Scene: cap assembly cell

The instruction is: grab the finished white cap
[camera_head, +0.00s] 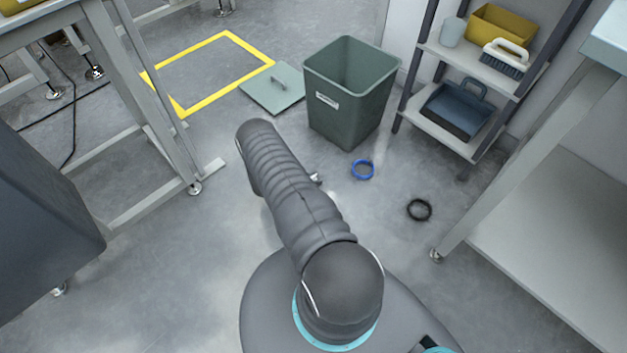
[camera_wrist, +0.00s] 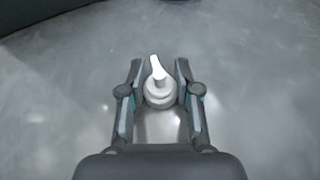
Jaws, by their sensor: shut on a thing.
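The white cap (camera_wrist: 159,88) has a round ribbed base and a spout-like top. It sits between the two fingers of my gripper (camera_wrist: 160,72) in the wrist view, with a finger pressed to each side. My gripper is shut on it, and the cap is held over grey floor. In the head view my arm hides most of the gripper, and I cannot make out the cap clearly there.
An open green bin (camera_head: 350,95) stands ahead, its lid (camera_head: 275,92) on the floor beside it. A blue ring (camera_head: 362,170) and a black ring (camera_head: 419,210) lie on the floor. A shelf rack (camera_head: 465,70) and a table (camera_head: 555,190) stand at right.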

